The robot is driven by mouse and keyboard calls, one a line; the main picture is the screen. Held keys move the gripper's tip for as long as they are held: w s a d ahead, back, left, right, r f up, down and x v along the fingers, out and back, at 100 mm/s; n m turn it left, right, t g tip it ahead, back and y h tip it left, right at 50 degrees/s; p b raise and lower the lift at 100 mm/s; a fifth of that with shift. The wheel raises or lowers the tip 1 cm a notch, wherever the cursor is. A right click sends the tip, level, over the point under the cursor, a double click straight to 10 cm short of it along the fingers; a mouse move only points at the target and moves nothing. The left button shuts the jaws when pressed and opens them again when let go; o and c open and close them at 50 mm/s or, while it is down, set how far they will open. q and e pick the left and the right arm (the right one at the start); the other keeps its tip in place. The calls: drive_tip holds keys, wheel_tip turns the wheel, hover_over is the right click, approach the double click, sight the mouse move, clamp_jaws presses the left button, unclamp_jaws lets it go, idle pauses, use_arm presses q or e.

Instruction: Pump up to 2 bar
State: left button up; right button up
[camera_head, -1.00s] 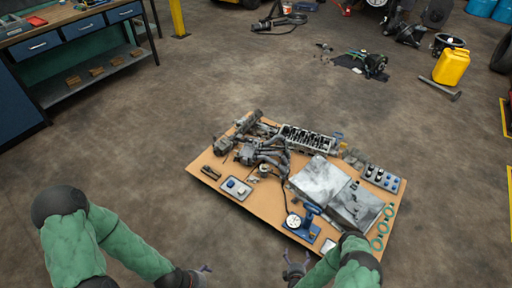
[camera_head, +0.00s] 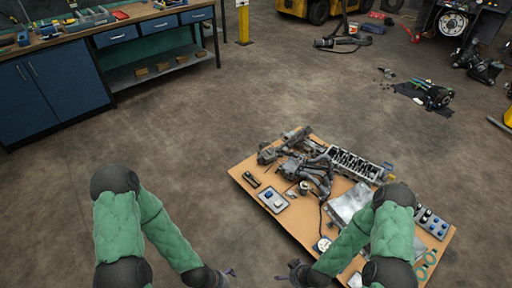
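The round white pressure gauge (camera_head: 323,244) shows at the front edge of the brown work board (camera_head: 245,176). The blue pump body beside it is hidden behind my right arm. My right gripper (camera_head: 284,270) is left of the gauge and nearer to me, apart from it, with its small fingers spread and empty. My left gripper (camera_head: 233,273) is further left, over bare floor, also with its fingers parted and empty. A dark hose (camera_head: 323,212) runs from the gauge area up toward the engine parts.
The board carries a cylinder head (camera_head: 358,164), grey manifold parts (camera_head: 312,172), a small tray (camera_head: 273,200), a metal sheet (camera_head: 345,208) and green rings (camera_head: 426,262). A blue workbench (camera_head: 60,85) stands at upper left. The floor left of the board is clear.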

drive_tip(key=s+a+r+m+g, duration=0.3)
drive_tip(key=s+a+r, duration=0.1)
drive_tip(key=s+r, duration=0.3)
drive_tip(key=shift+s+r+m+y, duration=0.2)
drive_tip(key=shift+r+m+y, duration=0.2)
drive_tip(key=shift+r, duration=0.05)
